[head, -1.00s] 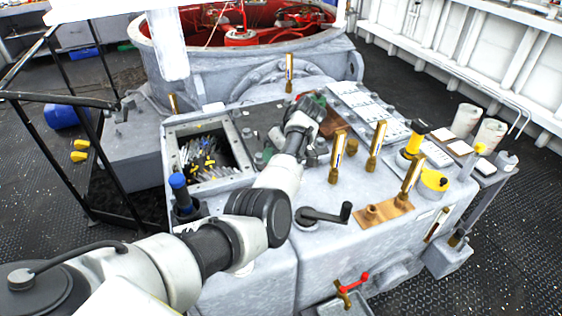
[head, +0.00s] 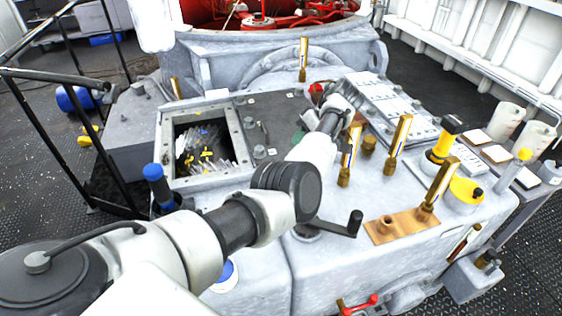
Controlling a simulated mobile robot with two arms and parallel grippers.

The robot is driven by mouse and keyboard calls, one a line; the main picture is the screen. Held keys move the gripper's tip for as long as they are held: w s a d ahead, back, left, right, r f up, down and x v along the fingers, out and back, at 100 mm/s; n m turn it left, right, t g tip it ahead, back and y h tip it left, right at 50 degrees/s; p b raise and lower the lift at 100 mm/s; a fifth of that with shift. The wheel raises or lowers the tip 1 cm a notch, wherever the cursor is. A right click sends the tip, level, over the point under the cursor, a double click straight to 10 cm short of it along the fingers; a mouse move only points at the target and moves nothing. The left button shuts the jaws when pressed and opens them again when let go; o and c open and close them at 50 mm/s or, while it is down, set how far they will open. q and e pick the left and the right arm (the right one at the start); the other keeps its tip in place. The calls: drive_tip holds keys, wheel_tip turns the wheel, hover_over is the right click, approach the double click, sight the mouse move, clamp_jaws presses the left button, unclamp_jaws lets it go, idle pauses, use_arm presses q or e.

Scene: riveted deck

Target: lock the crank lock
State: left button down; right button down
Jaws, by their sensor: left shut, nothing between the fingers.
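A dark crank (head: 338,228) sits on top of the pale grey housing, right of my left arm's round joint. Its arm points right and ends in an upright black knob. Its hub end lies close to my arm in the picture and is partly covered. I take this crank for the crank lock. My left arm reaches in from the lower left and across the housing. My left gripper (head: 346,96) is at its far end, well beyond the crank and apart from it, near the upright brass pieces. It is shut and empty; its fingertips are small and hard to make out. My right gripper is not in view.
Several upright brass fittings (head: 399,143) stand right of my gripper. A brass plate (head: 404,232) lies right of the crank. A yellow-black fitting (head: 444,142) stands farther right. An open box (head: 240,130) of loose pieces is on the left. A red-handled valve (head: 360,305) sits low in front.

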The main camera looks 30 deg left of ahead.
use_arm(q)
drive_tip(key=p+x, duration=0.1)
drive_tip(key=x, duration=0.9)
drive_tip(key=shift+s, duration=0.1)
idle(0.3)
